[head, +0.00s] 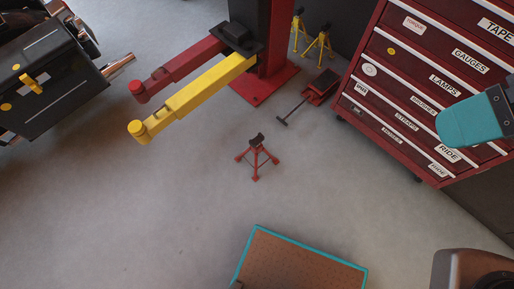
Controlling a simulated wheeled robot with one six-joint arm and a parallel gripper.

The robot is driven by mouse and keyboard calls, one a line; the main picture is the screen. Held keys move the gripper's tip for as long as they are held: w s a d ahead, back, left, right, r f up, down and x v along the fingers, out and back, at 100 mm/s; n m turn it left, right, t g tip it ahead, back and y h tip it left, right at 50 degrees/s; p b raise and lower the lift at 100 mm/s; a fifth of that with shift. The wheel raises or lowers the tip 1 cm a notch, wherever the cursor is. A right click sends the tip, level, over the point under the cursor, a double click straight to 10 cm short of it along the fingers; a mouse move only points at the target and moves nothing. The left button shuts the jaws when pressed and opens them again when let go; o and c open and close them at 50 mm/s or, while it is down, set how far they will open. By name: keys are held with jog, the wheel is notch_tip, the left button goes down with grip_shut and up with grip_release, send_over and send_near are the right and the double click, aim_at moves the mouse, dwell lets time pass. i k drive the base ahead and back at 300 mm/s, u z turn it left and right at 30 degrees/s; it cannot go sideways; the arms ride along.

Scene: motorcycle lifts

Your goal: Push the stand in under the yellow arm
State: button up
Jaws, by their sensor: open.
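The stand (257,160) is a small red jack stand with splayed legs and a dark saddle on top. It stands upright on the open floor in the middle of the head view. The yellow arm (200,94) reaches out from the lift column toward the lower left and ends in a round yellow pad (138,130). The stand is to the right of and below the yellow arm in the picture, clear of it. A teal and dark part of my arm shows at the right edge. My gripper's fingers are not in view.
A red lift arm (178,70) lies behind the yellow one, both from the red column base (264,86). A red floor jack (318,88) and yellow stands (320,42) are behind. A red tool cabinet (425,85) fills the right. Floor left of the stand is clear.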

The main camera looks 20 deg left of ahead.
aim_at(256, 151)
jog(key=z, duration=1.15)
jog(key=k, duration=1.05)
jog(key=u, duration=1.05)
jog(key=i, duration=0.5)
